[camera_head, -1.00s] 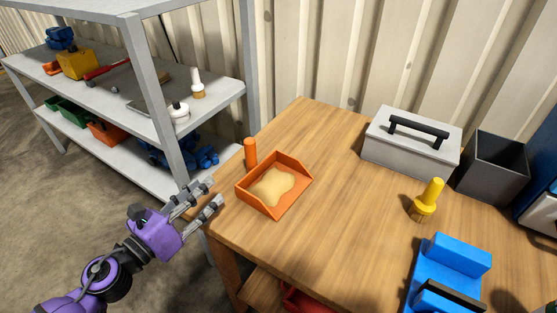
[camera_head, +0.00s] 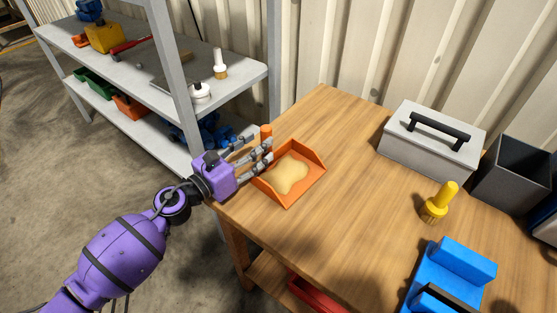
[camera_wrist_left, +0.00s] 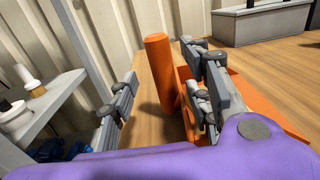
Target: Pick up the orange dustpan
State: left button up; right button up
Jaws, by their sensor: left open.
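The orange dustpan (camera_head: 312,184) lies on the wooden table near its left edge, with a tan heap (camera_head: 289,175) in its pan. Its upright orange handle (camera_wrist_left: 162,72) stands between the open fingers of my left gripper (camera_wrist_left: 165,95) in the left wrist view. In the head view my left gripper (camera_head: 256,150) is at the handle side of the dustpan, and its fingers hide most of the handle; only the top shows. I cannot tell whether a finger touches the dustpan. My right gripper is not in view.
The wooden table (camera_head: 345,230) also carries a grey toolbox (camera_head: 425,150), a dark bin (camera_head: 515,178), a yellow-handled brush (camera_head: 438,203) and a blue object (camera_head: 455,275). A grey metal shelf (camera_head: 238,75) stands close on the left. The table's middle is clear.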

pick_arm(q)
jog(key=x, duration=0.4)
jog(key=shift+d, duration=0.1)
jog(key=shift+s, duration=0.1)
jog(key=shift+r, duration=0.1)
grip_shut()
